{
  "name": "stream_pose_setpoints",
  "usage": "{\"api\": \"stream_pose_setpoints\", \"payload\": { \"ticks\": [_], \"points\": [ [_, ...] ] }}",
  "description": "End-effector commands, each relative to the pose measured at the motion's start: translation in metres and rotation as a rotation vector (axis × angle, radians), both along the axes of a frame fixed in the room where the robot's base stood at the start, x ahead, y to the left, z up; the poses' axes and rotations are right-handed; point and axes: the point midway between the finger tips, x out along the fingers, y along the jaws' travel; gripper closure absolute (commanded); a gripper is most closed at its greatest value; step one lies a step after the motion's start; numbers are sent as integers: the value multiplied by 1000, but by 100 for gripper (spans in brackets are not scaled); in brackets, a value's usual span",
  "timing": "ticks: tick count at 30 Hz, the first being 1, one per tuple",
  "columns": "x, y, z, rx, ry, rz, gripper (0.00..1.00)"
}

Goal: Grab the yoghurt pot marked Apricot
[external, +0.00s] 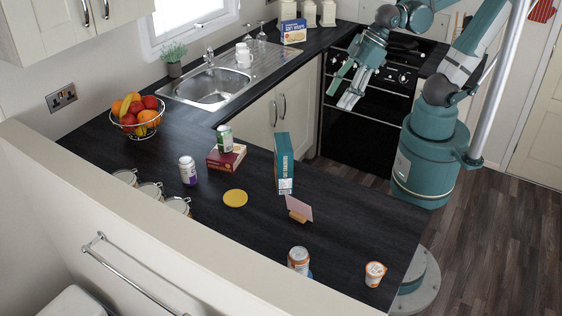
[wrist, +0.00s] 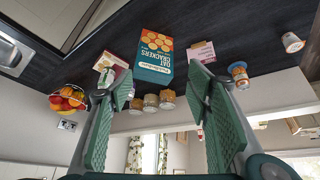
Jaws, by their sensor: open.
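A small white pot with an orange label (external: 375,273) stands upright near the counter's front right corner in the external view. It also shows at the upper right of the wrist view (wrist: 292,42). It looks like a yoghurt pot, but its wording is too small to read. My gripper (external: 338,100) is open and empty, raised in front of the oven, well away from the pot. In the wrist view its two green fingers (wrist: 160,78) are spread apart, with the pot outside them to the right.
An orange-and-white can (external: 299,260) stands left of the pot. A red box (external: 226,158), jars and a fruit bowl (external: 137,118) are farther left.

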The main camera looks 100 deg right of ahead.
Motion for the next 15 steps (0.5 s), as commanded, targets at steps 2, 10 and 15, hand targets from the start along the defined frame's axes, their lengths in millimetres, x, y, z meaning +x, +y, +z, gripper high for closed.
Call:
{"api": "stream_pose_setpoints", "payload": {
  "ticks": [2, 10, 15],
  "points": [
    [9, 13, 0, -9, 16, 37, 51],
    [34, 56, -4, -44, 69, 161, 51],
    [48, 86, -9, -65, 101, 238, 51]
  ]
}}
